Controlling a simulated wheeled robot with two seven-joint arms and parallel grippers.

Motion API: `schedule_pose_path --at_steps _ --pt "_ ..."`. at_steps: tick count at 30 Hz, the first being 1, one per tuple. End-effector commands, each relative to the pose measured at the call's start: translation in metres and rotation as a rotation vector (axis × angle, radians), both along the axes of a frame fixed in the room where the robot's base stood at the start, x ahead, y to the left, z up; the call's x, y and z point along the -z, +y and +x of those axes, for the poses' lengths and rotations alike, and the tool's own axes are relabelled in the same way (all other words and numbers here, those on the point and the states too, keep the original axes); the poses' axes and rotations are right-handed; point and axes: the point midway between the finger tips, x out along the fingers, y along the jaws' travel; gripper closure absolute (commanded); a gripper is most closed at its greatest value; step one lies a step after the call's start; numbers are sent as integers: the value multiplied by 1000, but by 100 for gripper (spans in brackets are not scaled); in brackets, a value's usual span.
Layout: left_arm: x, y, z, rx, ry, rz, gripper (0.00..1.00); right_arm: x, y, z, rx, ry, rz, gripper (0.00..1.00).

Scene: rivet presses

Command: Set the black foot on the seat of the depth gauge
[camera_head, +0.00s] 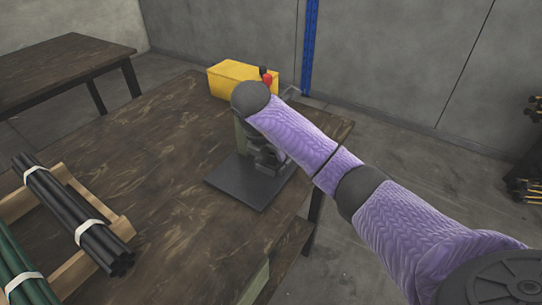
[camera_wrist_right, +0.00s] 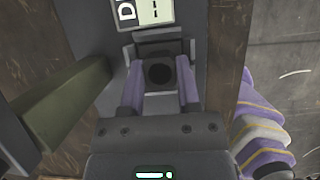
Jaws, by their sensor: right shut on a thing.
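In the wrist view, my right gripper (camera_wrist_right: 160,90) is shut on the black foot (camera_wrist_right: 160,73), a small dark piece with a round face between the two purple fingers. A grey bracket-like part, which may be the seat (camera_wrist_right: 138,50), lies right around and beyond the foot. I cannot tell whether the foot touches it. The depth gauge shows a pale display (camera_wrist_right: 155,11) above and, in the head view, a dark base plate (camera_head: 240,185) on the table. My right forearm hides most of the gauge and the gripper there. My left gripper is not in view.
A yellow box (camera_head: 232,78) stands at the table's back edge, with a small red-and-black thing (camera_head: 266,77) beside it. A wooden rack (camera_head: 118,228) with bundled black rods (camera_head: 65,205) is at the left. An olive post (camera_wrist_right: 65,115) stands left of the gripper. The middle tabletop (camera_head: 165,175) is clear.

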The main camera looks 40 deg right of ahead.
Motion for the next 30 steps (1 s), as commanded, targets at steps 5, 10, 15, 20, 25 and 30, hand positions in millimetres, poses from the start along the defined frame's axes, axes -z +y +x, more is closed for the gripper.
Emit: schedule_pose_path --at_steps 5,10,15,20,25,30 --pt "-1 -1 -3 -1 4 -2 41 0 0 0 -1 -2 0 100" --pt "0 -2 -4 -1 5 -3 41 1 0 0 -2 -3 0 44" --pt "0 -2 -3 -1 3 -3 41 1 0 0 -2 -3 0 23" --pt "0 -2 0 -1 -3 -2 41 1 0 0 -2 -3 0 23" --pt "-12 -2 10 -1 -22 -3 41 -23 6 -2 -3 -8 0 23" --pt "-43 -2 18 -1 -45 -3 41 -75 23 -9 -4 -10 0 23"
